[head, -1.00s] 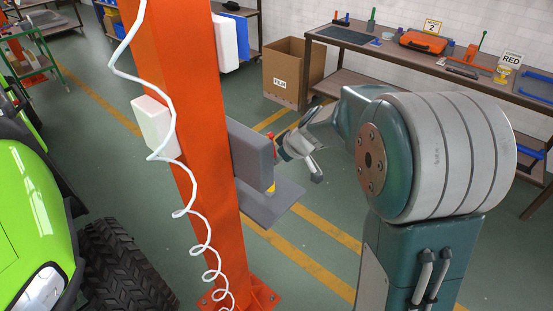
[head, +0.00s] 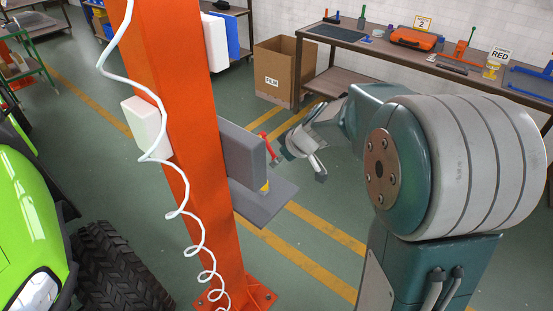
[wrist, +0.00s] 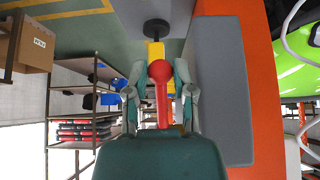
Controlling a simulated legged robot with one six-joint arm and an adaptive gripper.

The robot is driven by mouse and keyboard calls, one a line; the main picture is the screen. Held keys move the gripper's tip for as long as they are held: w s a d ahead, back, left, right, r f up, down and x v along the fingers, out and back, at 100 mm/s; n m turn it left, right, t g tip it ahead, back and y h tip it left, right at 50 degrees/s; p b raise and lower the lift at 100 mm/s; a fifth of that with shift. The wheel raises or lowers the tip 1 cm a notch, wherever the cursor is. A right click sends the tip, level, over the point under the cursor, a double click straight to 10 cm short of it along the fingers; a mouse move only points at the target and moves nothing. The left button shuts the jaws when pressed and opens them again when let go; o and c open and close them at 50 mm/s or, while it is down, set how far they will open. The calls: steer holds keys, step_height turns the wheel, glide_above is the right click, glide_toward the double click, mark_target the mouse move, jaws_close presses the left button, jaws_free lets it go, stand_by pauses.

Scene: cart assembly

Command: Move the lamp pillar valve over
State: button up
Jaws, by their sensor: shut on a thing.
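The lamp pillar valve has a yellow body (head: 265,187) and a red handle (head: 268,147). It sits at the grey bracket on the orange pillar (head: 186,150). In the wrist view the red handle (wrist: 161,92) lies lengthwise between the fingers, its round end in front of the yellow body (wrist: 155,52). My gripper (head: 284,152) is at the right of the bracket in the head view. In the wrist view my gripper (wrist: 160,75) is shut on the red handle, with a finger on each side. The exact contact is hard to see.
A grey box (head: 243,150) and a grey plate (head: 262,207) stand close beside the valve. A white coiled cable (head: 183,205) hangs before the pillar. A green vehicle (head: 28,220) is at left. A cardboard box (head: 276,72) and a workbench (head: 345,45) are behind.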

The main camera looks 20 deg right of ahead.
steer(key=shift+s+d+r, duration=0.25)
steer(key=shift+s+r, duration=0.05)
steer(key=shift+r, duration=0.1)
steer(key=shift+v, duration=1.15)
steer(key=shift+c, duration=0.2)
steer(key=shift+f, duration=0.1)
steer(key=shift+v, duration=1.15)
jaws_close()
steer(key=shift+w+a, duration=0.1)
jaws_free()
steer(key=o, duration=0.5)
